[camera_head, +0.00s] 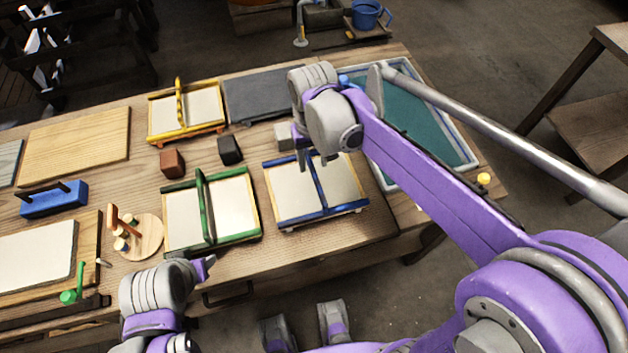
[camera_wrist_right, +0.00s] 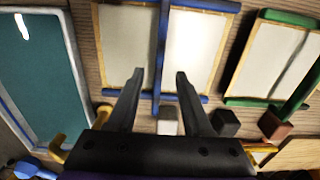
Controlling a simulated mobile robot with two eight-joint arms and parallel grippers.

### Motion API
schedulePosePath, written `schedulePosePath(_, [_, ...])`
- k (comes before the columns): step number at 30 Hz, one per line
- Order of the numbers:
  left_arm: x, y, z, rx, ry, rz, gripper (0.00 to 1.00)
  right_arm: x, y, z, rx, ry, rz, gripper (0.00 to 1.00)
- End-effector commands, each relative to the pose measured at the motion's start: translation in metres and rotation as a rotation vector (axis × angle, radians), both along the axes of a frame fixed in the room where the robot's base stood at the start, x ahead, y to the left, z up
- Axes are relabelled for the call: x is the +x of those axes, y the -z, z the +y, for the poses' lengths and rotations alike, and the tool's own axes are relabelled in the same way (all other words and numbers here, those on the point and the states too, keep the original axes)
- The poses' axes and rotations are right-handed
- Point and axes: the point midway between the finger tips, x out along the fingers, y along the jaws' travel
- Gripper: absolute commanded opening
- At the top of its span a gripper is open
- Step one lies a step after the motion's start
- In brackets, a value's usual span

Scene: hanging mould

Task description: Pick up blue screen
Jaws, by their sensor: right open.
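The blue screen (camera_head: 317,183) lies on the table, a pale panelled frame with a blue edge and a raised blue bar across its middle. It also shows in the right wrist view (camera_wrist_right: 162,45). My right gripper (camera_head: 312,160) is over the screen's far edge, its jaws apart. In the right wrist view, the fingers (camera_wrist_right: 156,76) appear on either side of the blue bar, with no visible grip on it. My left gripper (camera_head: 207,268) is low at the table's front edge, away from the screen; its fingers are mostly hidden.
A green screen (camera_head: 238,207) is just left of the blue one, and a yellow screen (camera_head: 206,107) stands behind. A teal-filled tub (camera_head: 447,139) is to the right. A white block (camera_head: 284,138), black block (camera_head: 230,150) and brown block (camera_head: 172,163) sit close behind the screens.

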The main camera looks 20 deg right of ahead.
Motion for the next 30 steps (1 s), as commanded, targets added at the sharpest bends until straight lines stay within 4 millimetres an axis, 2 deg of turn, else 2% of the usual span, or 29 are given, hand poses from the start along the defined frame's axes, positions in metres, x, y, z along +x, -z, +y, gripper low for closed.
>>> schedulePosePath(9, [-0.001, 0.004, 0.000, 0.000, 0.000, 0.001, 0.50, -0.001, 0.044, -0.001, 0.000, 0.000, 0.000, 0.50])
schedulePosePath(18, [-0.001, 0.004, 0.000, 0.000, 0.000, 0.001, 0.50, -0.002, 0.050, -0.001, 0.000, 0.000, 0.000, 0.50])
schedulePosePath(20, [-0.001, 0.004, 0.000, 0.000, 0.000, 0.001, 0.50, -0.002, 0.050, -0.001, 0.000, 0.000, 0.000, 0.41])
schedulePosePath(27, [-0.001, 0.004, 0.000, 0.000, 0.000, 0.001, 0.50, -0.002, 0.049, -0.001, 0.000, 0.000, 0.000, 0.00])
schedulePosePath(30, [-0.001, 0.004, 0.000, 0.000, 0.000, 0.001, 0.50, -0.002, 0.049, -0.001, 0.000, 0.000, 0.000, 0.00])
